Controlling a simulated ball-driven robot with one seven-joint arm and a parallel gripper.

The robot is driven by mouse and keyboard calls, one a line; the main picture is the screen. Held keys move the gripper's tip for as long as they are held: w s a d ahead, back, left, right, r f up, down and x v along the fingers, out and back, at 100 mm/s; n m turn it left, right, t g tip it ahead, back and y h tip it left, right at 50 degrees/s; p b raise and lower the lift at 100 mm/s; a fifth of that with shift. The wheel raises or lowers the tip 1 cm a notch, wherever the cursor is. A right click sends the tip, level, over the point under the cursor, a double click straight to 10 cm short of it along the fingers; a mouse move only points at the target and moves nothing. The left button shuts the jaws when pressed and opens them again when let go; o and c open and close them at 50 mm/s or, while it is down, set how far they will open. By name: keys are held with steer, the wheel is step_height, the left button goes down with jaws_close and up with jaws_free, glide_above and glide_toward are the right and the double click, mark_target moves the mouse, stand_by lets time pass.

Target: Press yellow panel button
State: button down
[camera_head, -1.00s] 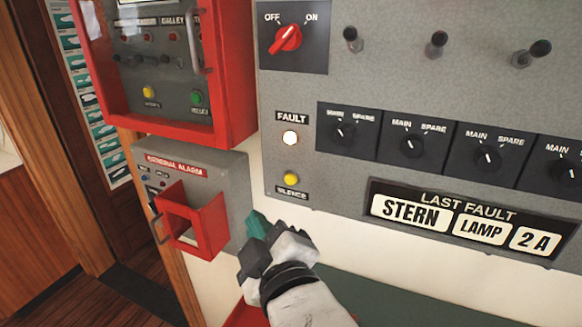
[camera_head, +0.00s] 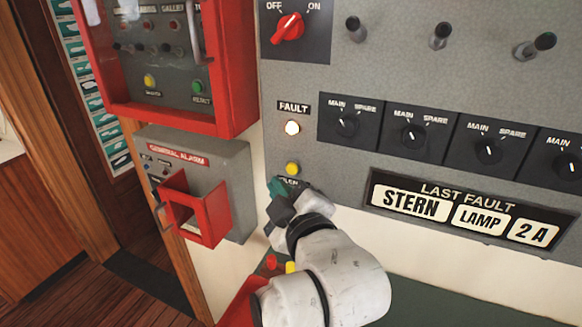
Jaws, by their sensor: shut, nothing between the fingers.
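The yellow panel button (camera_head: 292,168) is on the grey fault panel (camera_head: 400,75), below the lit white fault lamp (camera_head: 292,127). My gripper (camera_head: 280,188) is shut and empty, with its tip just below the yellow button and over part of the label there. I cannot tell whether the tip touches the panel; the button itself is uncovered. Another yellow button (camera_head: 149,81) shows in the red-framed box (camera_head: 233,122) at the upper left.
A general alarm box (camera_head: 238,190) with a red guard (camera_head: 212,222) juts out left of my gripper. A red off/on switch (camera_head: 289,27), dark rotary knobs (camera_head: 414,137) and toggle levers (camera_head: 440,37) are on the panel. Red and yellow items (camera_head: 291,267) show below my arm.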

steer(key=shift+w+d, duration=0.2)
steer(key=shift+w, duration=0.35)
steer(key=shift+w+d, duration=0.15)
steer(key=shift+w, duration=0.35)
steer(key=shift+w+d+p, duration=0.1)
steer(key=shift+p, duration=0.2)
stand_by(1.1)
steer(key=shift+w+d, duration=0.1)
steer(key=shift+w, duration=0.2)
steer(key=shift+w+d, duration=0.15)
steer(key=shift+w, duration=0.25)
stand_by(0.7)
steer(key=shift+s, duration=0.1)
steer(key=shift+s+a, duration=0.3)
steer(key=shift+s, duration=0.4)
steer(key=shift+s+a, duration=0.3)
steer(key=shift+s, duration=0.5)
steer(key=shift+s+a, duration=0.25)
steer(key=shift+s, duration=0.5)
steer(key=shift+s+a, duration=0.3)
steer(key=shift+s, duration=0.5)
